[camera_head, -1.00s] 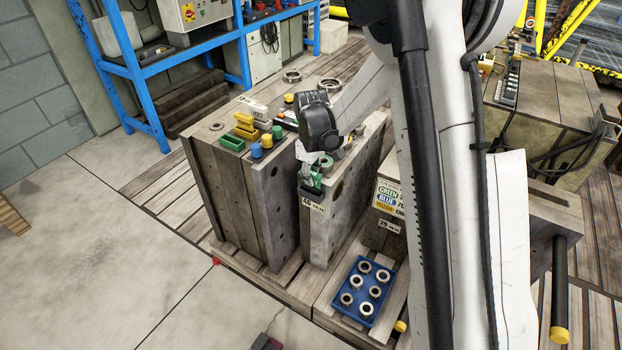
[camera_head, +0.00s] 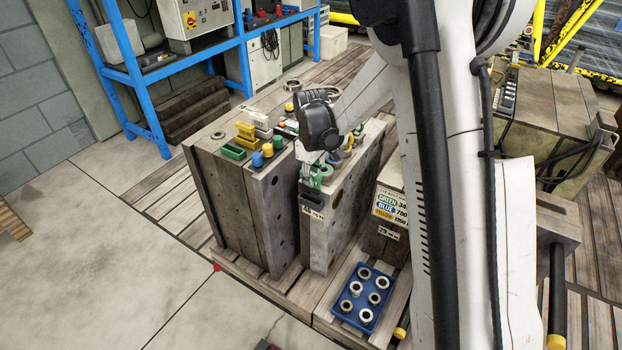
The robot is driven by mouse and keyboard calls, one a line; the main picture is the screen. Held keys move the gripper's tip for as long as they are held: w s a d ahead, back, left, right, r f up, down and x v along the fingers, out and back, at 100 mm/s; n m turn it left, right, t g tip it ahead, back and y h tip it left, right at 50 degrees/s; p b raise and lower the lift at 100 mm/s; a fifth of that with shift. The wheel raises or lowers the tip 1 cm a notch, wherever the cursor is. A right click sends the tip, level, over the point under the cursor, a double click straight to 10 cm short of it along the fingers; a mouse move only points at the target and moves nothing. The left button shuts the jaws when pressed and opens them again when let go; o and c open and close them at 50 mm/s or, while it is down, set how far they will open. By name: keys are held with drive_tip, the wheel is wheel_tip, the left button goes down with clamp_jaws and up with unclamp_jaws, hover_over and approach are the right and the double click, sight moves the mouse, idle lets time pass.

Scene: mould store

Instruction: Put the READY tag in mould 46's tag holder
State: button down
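Mould 46 (camera_head: 340,215) is the upright grey block in the middle, with its number label (camera_head: 312,213) on the narrow front end. A dark tag holder (camera_head: 312,201) sits just above that label; its inside is too small to read. My gripper (camera_head: 309,172) points down at the front top edge of this mould, above the holder. A green piece (camera_head: 320,174) shows at the fingertips; I cannot tell whether it is the READY tag or whether it is held. My black wrist hides part of the mould's top. No READY lettering is legible.
A larger mould (camera_head: 262,215) stands close on the left, with green and yellow trays (camera_head: 232,151) and coloured caps on top. A blue tray of metal rings (camera_head: 340,312) lies in front right. A colour-code sign (camera_head: 390,204) is right of mould 46.

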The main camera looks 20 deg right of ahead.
sight(311, 191)
drive_tip(key=shift+f+b, duration=0.95)
drive_tip(key=shift+f, duration=0.35)
drive_tip(key=shift+f+b, duration=0.45)
drive_tip(key=shift+f, duration=0.1)
idle(0.6)
drive_tip(key=shift+f+b, duration=0.3)
drive_tip(key=shift+f, duration=0.05)
drive_tip(key=shift+f, duration=0.1)
idle(0.7)
drive_tip(key=c, duration=1.8)
unclamp_jaws()
drive_tip(key=shift+c, duration=0.2)
drive_tip(key=shift+d, duration=0.1)
